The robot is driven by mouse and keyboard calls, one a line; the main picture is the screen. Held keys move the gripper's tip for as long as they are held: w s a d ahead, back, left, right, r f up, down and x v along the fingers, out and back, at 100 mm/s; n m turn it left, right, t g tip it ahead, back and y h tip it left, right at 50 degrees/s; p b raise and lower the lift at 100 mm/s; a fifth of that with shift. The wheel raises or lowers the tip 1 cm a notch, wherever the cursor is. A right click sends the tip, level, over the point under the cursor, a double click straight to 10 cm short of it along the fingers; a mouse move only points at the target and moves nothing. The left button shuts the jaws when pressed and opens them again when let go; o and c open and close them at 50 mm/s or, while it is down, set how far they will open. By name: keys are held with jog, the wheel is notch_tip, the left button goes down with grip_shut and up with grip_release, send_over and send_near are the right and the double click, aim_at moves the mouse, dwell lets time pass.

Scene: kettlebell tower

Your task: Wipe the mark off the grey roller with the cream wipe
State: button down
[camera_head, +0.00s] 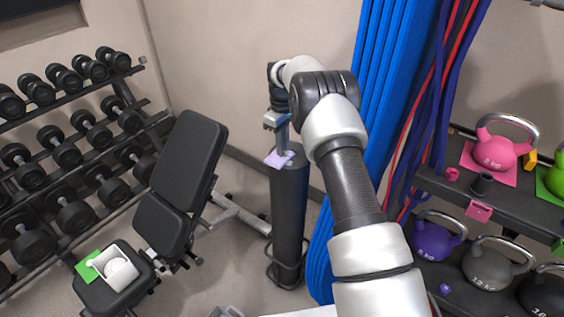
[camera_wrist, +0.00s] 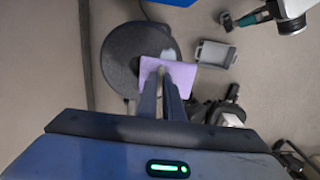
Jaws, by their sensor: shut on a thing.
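The grey roller (camera_head: 290,215) stands upright on the floor in the middle of the head view. Its round top also shows in the wrist view (camera_wrist: 120,60). My gripper (camera_head: 281,148) is just above the roller's top, fingers pointing down. It is shut on a thin lilac cloth (camera_head: 274,160), not a cream one. In the wrist view the lilac cloth (camera_wrist: 183,75) spreads from the fingertips over the top's right edge; I cannot tell whether it touches. A pale patch (camera_wrist: 167,56) shows beside the cloth on the roller's top. I make out no cream wipe.
A black bench (camera_head: 185,160) stands left of the roller, with a white tub (camera_head: 118,270) and a green cloth (camera_head: 88,264) on its seat. Dumbbell racks fill the left. Blue bands (camera_head: 385,60) hang behind my arm. A kettlebell shelf (camera_head: 450,185) stands at right.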

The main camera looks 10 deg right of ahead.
jog(key=shift+f, duration=0.25)
jog(key=shift+s+d+b, duration=0.5)
jog(key=shift+s+d, duration=0.7)
jog(key=shift+w, duration=0.15)
jog(key=shift+f, duration=0.1)
